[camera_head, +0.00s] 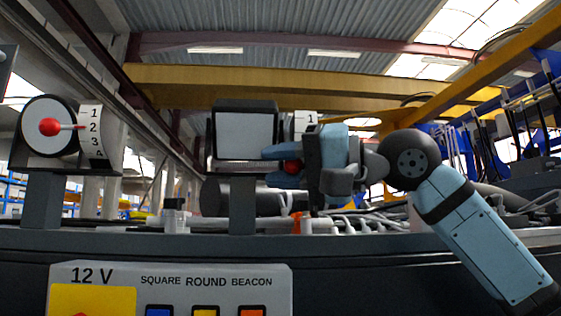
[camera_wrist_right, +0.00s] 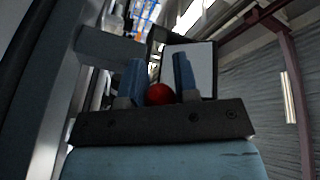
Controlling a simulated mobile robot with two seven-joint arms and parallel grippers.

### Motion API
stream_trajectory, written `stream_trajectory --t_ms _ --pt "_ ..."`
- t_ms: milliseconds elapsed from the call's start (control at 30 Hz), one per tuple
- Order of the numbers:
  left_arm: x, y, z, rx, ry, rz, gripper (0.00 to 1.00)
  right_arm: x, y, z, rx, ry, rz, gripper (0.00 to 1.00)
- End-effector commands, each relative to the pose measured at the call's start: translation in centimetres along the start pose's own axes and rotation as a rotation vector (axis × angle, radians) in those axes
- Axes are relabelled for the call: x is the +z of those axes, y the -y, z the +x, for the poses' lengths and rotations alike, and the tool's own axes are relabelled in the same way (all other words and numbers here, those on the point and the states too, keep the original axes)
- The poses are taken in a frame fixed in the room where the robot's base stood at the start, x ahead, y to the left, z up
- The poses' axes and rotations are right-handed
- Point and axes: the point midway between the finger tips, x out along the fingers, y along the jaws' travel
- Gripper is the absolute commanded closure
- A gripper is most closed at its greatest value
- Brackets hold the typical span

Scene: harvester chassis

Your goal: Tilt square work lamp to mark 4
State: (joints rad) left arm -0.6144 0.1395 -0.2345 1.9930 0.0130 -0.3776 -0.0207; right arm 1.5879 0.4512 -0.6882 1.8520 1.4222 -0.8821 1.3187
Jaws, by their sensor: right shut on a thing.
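The square work lamp (camera_head: 245,136) has a black frame and a pale face. It stands on a grey post at the middle of the head view, and its face also shows in the right wrist view (camera_wrist_right: 202,66). My right gripper (camera_head: 272,166) comes from the right and is shut on the lamp's red knob (camera_head: 292,167). In the right wrist view the red knob (camera_wrist_right: 159,94) sits between my two blue fingers (camera_wrist_right: 158,78). My gripper hides the other marks and any pointer. My left gripper is out of view.
A round lamp (camera_head: 40,112) with a red knob and a scale (camera_head: 92,133) marked 1 to 4 stands at the left. Below is a grey switch panel (camera_head: 220,272) lettered 12 V, SQUARE, ROUND, BEACON. Hoses (camera_head: 370,222) lie behind my right gripper.

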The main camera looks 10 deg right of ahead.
Motion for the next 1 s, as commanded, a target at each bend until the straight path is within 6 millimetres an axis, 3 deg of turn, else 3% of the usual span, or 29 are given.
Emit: stream_trajectory --t_ms 200,633,667,767,1000 --pt "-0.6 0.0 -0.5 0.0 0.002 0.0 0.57 -0.7 -2.0 0.7 -0.059 -0.034 -0.16 1.0" --pt "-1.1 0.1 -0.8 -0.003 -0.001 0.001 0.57 -1.1 -3.1 1.0 -0.058 -0.038 -0.17 1.0" --pt "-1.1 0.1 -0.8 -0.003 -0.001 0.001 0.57 -1.1 -3.1 1.0 -0.058 -0.038 -0.17 0.7" --pt "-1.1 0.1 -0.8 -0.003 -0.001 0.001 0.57 -1.0 -3.1 1.0 -0.058 -0.037 -0.169 0.47" --pt "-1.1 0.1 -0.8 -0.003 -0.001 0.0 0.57 -1.0 -3.0 0.9 -0.059 -0.037 -0.17 0.47"
